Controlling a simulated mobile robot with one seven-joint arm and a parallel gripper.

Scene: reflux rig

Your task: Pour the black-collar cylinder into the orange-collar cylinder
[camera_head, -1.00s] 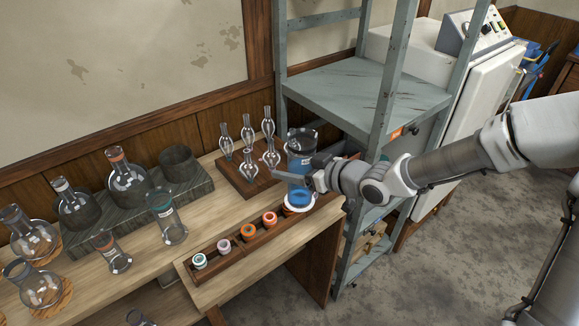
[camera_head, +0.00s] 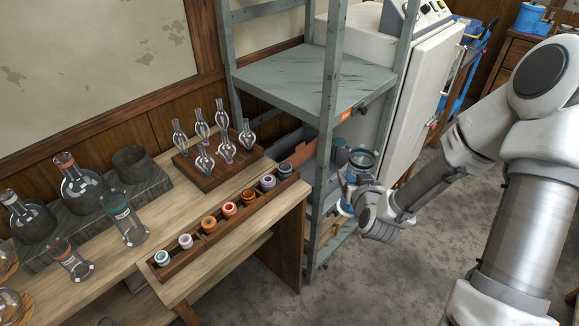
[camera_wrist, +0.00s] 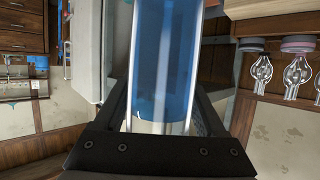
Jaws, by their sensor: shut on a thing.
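My gripper (camera_head: 362,190) is shut on a glass cylinder (camera_head: 360,163) with a dark collar and blue liquid, the black-collar cylinder. It is held roughly upright, off the bench, in front of the grey shelf. In the wrist view the cylinder (camera_wrist: 165,55) stands between the fingers, its blue liquid clear to see. On the bench at left stand a taller glass vessel (camera_head: 130,228) with a teal rim and a smaller one (camera_head: 72,262) with a reddish-orange collar, perhaps the orange-collar cylinder. Both look empty; its collar is too small to be sure.
A rack (camera_head: 160,270) of coloured caps lines the bench's front edge. A wooden stand (camera_head: 190,160) holds several glass bulbs. Flasks (camera_head: 85,195) stand behind at left. The grey shelf unit (camera_head: 315,85) is right of the bench. Open floor lies in front of it.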

